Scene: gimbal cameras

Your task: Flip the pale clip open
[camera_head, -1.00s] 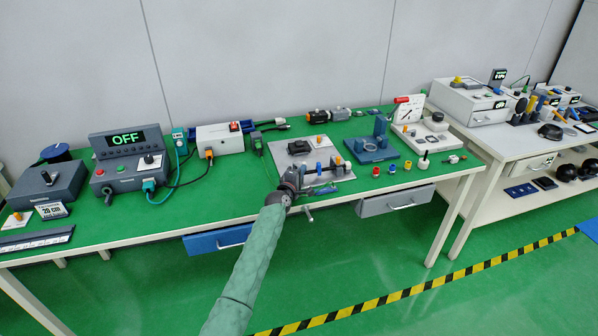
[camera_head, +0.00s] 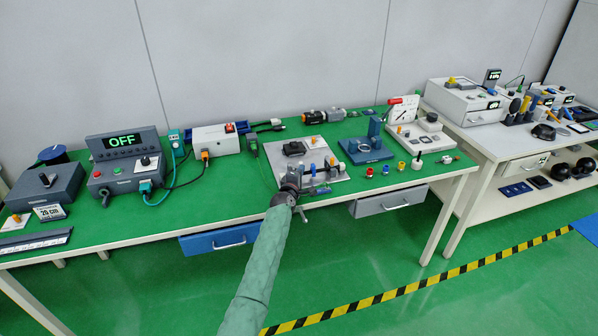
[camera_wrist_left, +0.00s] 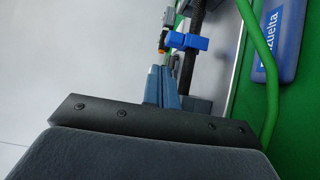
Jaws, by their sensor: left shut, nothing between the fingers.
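A grey plate (camera_head: 283,180) on the green bench carries a dark bar with several small clips. A pale piece (camera_head: 341,167) shows near its right end; I cannot tell for sure that it is the pale clip. My left gripper (camera_head: 308,188) is at the plate's front edge, low and in front of the bar, and hides part of it. In the left wrist view its blue-grey fingers (camera_wrist_left: 161,88) are together and empty, beside the dark bar (camera_wrist_left: 190,68) with a blue clip (camera_wrist_left: 186,41) on it. The right gripper is not in view.
A black block (camera_head: 294,148) sits at the back of the plate. A blue fixture (camera_head: 366,155) stands to the right. Two drawers hang below the bench edge.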

